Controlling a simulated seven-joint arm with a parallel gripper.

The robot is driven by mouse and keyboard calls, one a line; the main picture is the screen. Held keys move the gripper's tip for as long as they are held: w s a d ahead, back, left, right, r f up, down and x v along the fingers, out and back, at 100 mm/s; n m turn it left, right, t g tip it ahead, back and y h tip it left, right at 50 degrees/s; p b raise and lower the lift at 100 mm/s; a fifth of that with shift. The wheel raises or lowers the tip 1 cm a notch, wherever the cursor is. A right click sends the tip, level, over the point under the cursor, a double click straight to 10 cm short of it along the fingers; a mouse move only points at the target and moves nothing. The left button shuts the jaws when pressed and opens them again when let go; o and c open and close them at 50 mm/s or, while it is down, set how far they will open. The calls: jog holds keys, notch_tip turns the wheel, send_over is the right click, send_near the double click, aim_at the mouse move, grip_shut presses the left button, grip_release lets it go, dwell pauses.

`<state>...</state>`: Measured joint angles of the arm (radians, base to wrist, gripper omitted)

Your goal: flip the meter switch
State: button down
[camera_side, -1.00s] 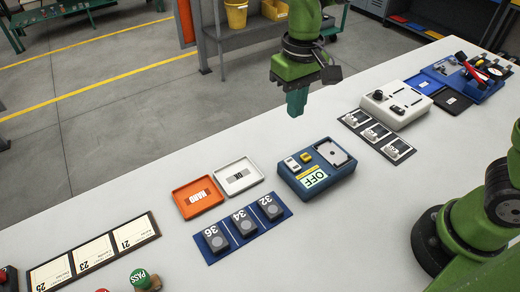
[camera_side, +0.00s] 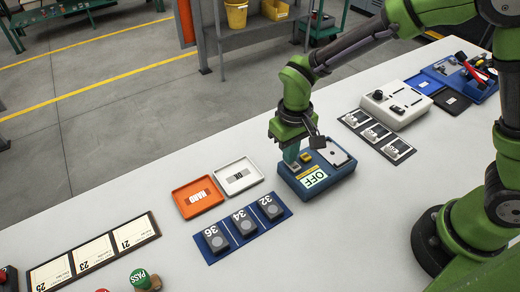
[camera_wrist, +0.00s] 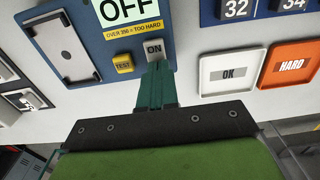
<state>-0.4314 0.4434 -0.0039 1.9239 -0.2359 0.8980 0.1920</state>
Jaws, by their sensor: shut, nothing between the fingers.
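The blue meter (camera_side: 318,180) sits on the white bench with its display reading OFF. Its switch (camera_wrist: 154,48), marked ON, shows in the wrist view just beyond my fingertips. My gripper (camera_side: 292,158) is shut and empty, with its teal fingers down at the switch end of the meter; it also shows in the wrist view (camera_wrist: 157,66). The fingers hide the switch in the side view. I cannot tell whether the fingertips touch it. A yellow TEST button (camera_wrist: 123,64) is beside the switch.
The OK tray (camera_side: 238,176) and orange HARD tray (camera_side: 197,196) lie left of the meter. A blue rack (camera_side: 242,231) with dark blocks numbered 32, 34 and 36 is in front. A white device (camera_side: 396,105) stands at the right. The bench beyond the trays is clear.

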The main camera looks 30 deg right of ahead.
aim_at(299, 167)
jog(key=shift+f, duration=0.45)
jog(key=shift+s, duration=0.1)
jog(key=shift+s+r, duration=0.2)
jog(key=shift+s, duration=0.55)
jog(key=shift+r, duration=0.1)
notch_tip(299, 167, up, 14)
jog(key=shift+w, duration=0.15)
dwell(0.5)
jog(key=s+d+r+m+t+y, duration=0.1)
jog(key=s+d+r+m+t, duration=0.1)
jog(key=s+d, duration=0.3)
jog(key=s+d+r+m+t+y, duration=0.1)
jog(key=s+d+r+m+t, duration=0.1)
jog(key=s+d+t, duration=0.3)
jog(key=s+d+r, duration=0.1)
jog(key=d, duration=0.2)
jog(key=shift+r, duration=0.3)
